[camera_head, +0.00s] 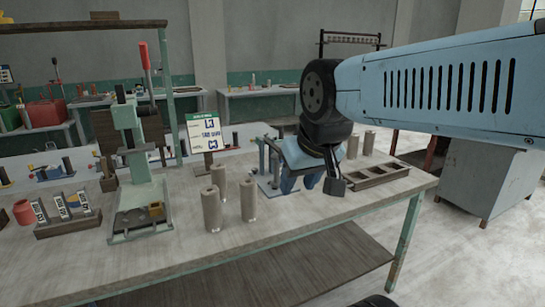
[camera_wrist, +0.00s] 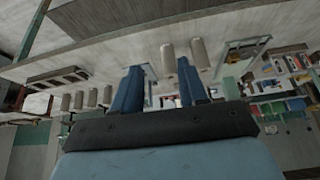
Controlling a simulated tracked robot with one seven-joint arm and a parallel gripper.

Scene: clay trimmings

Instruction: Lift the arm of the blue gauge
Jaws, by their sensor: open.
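A blue-grey stand with upright posts on a flat base, which looks like the blue gauge (camera_head: 264,160), stands on the workbench (camera_head: 290,235) in the head view. My gripper hides its right part, and I cannot make out its arm. My gripper (camera_head: 303,184) hangs close beside it, fingers pointing down. In the wrist view my gripper (camera_wrist: 158,88) has its two blue fingers apart, with nothing clearly held between them. A pale flat piece shows behind the fingers there; I cannot tell if it is the gauge's base.
Several clay-coloured cylinders (camera_head: 211,210) stand left of the gripper. A green press (camera_head: 135,150) with a red-handled lever stands farther left. A sign (camera_head: 206,134) stands behind. A brown compartment tray (camera_head: 377,176) lies to the right. The bench's front strip is clear.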

